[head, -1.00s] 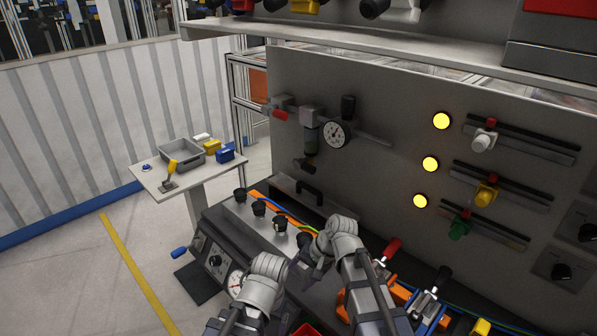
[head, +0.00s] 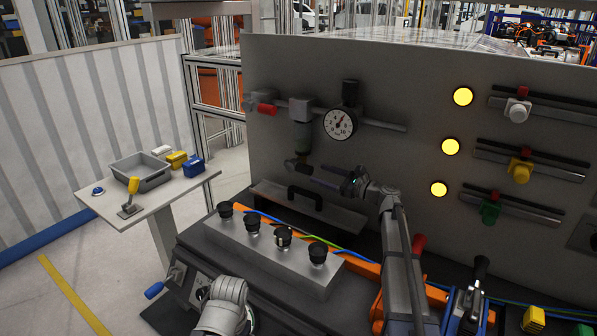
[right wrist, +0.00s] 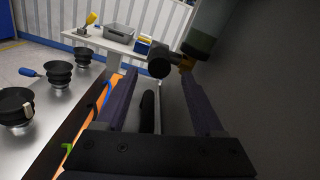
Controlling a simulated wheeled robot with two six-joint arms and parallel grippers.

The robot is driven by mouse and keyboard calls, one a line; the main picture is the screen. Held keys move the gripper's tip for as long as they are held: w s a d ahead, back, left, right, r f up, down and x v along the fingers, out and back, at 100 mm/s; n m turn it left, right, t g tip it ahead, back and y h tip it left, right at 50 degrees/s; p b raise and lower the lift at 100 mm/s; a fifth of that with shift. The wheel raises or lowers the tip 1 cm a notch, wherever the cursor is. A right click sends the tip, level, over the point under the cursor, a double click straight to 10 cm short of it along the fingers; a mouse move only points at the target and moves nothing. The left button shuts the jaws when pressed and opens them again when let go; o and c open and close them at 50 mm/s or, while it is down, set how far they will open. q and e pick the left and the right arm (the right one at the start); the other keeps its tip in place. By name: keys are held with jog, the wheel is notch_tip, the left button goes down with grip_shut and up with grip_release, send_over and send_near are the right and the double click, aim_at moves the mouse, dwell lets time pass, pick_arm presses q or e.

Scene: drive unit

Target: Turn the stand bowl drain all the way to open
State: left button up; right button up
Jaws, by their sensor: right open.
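The stand bowl drain (head: 291,163) is a small dark knob below the filter bowl (head: 302,136) on the grey panel. In the right wrist view the drain knob (right wrist: 160,63) shows round and black, with a brass-coloured part beside it under the dark bowl (right wrist: 201,44). My right gripper (head: 322,176) is open, its fingers pointing left along the panel at the drain. In the right wrist view the knob appears between the open fingertips (right wrist: 158,76); contact cannot be told. My left arm's end (head: 225,303) is low at the front; its fingers are not clear.
A black handle (head: 304,198) stands below my right gripper. Several black knobs line a grey box (head: 268,255) in front. A side table (head: 188,190) stands left.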

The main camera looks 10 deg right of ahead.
aim_at(303, 169)
jog(key=shift+x, duration=3.9)
grip_shut()
jog(key=shift+s+a, duration=0.1)
